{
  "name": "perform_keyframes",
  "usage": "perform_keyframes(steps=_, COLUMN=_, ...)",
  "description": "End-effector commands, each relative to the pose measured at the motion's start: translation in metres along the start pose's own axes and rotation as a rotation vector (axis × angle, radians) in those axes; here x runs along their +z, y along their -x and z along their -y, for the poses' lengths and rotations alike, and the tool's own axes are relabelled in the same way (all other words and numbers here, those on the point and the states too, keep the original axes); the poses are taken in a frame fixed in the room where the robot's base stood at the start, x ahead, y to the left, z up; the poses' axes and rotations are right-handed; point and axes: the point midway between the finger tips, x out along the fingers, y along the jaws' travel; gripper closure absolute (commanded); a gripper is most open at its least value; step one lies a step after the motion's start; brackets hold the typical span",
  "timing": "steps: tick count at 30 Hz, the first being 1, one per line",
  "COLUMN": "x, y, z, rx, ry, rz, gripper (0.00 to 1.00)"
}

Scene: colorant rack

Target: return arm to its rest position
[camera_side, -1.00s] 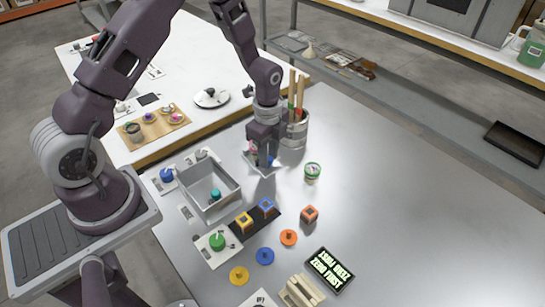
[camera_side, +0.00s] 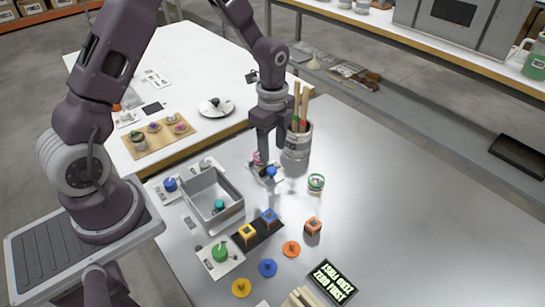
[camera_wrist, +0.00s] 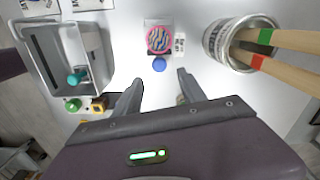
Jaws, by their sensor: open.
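My gripper (camera_side: 271,150) is open and empty. In the side view it is raised above a small white card that bears a pink striped round piece (camera_side: 257,157) and a blue knob (camera_side: 271,172). In the wrist view the pink striped piece (camera_wrist: 160,39) and the blue knob (camera_wrist: 159,64) lie beyond the fingertips, apart from them. The fingers (camera_wrist: 158,82) stand wide apart with nothing between them.
A grey bin (camera_side: 235,211) with a teal piece (camera_side: 219,205) stands to the left. A metal can (camera_side: 297,143) of wooden sticks stands close behind my gripper. Yellow, blue and orange cubes and discs lie in front. The table's right side is clear.

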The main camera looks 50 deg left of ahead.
Motion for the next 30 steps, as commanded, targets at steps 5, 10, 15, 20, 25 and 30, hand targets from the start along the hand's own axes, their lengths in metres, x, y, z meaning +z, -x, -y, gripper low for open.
perform_keyframes(steps=5, x=0.000, y=0.003, z=-0.001, rx=0.002, ry=0.000, rz=0.000, gripper=0.51)
perform_keyframes(steps=10, x=-0.001, y=0.010, z=-0.001, rx=-0.009, ry=0.017, rz=0.002, gripper=0.51)
perform_keyframes(steps=15, x=-0.004, y=0.103, z=-0.030, rx=-0.128, ry=0.298, rz=-0.002, gripper=0.51)
perform_keyframes(steps=20, x=-0.006, y=0.192, z=-0.105, rx=-0.263, ry=0.717, rz=-0.095, gripper=0.51)
perform_keyframes(steps=25, x=-0.003, y=0.230, z=-0.190, rx=-0.334, ry=1.104, rz=-0.268, gripper=0.51)
perform_keyframes(steps=30, x=-0.001, y=0.233, z=-0.233, rx=-0.336, ry=1.310, rz=-0.389, gripper=0.51)
